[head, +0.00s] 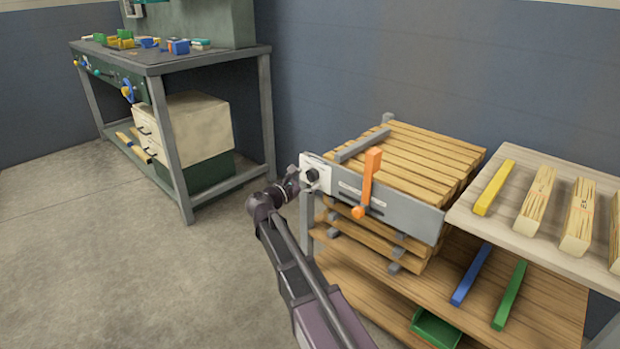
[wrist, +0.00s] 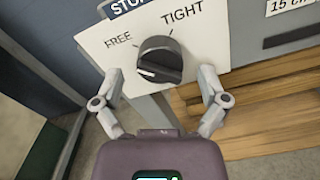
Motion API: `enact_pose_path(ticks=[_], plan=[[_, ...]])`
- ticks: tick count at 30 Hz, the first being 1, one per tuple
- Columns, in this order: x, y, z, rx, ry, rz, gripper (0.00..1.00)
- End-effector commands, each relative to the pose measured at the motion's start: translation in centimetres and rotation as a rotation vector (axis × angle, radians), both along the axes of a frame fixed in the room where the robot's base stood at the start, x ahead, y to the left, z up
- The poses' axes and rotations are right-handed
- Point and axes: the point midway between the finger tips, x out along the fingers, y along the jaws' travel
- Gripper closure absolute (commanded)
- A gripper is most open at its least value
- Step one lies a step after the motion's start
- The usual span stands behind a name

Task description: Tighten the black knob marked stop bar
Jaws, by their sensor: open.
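The black knob (wrist: 160,60) sits on a white plate (wrist: 205,35) lettered FREE at left and TIGHT at upper right. A label above is partly cut off and shows only "STO". A white mark shows on the knob's lower left, on the FREE side. My gripper (wrist: 161,84) is open, with one finger on each side of the knob, apart from it. In the head view the knob (head: 312,175) shows small on the plate at the left end of the grey bar, with my gripper (head: 294,182) just left of it.
An orange lever (head: 370,178) stands on the grey bar (head: 400,208) right of the knob. Stacked wooden slats (head: 425,150) lie behind it. A board with wood pieces (head: 520,230) is at right. A workbench (head: 160,55) stands at left over open floor.

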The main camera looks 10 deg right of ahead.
Motion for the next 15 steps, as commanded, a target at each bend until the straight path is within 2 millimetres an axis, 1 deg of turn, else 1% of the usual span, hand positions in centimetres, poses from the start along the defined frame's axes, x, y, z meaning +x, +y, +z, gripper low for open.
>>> enact_pose_path(ticks=[1, 6, 15], plan=[[0.33, -0.34, 0.0, 0.0, 0.0, 0.0, 0.07], [0.71, -0.97, 0.0, 0.0, 0.0, 0.0, 0.07], [0.75, -1.05, 0.0, 0.0, 0.0, 0.0, 0.07]])
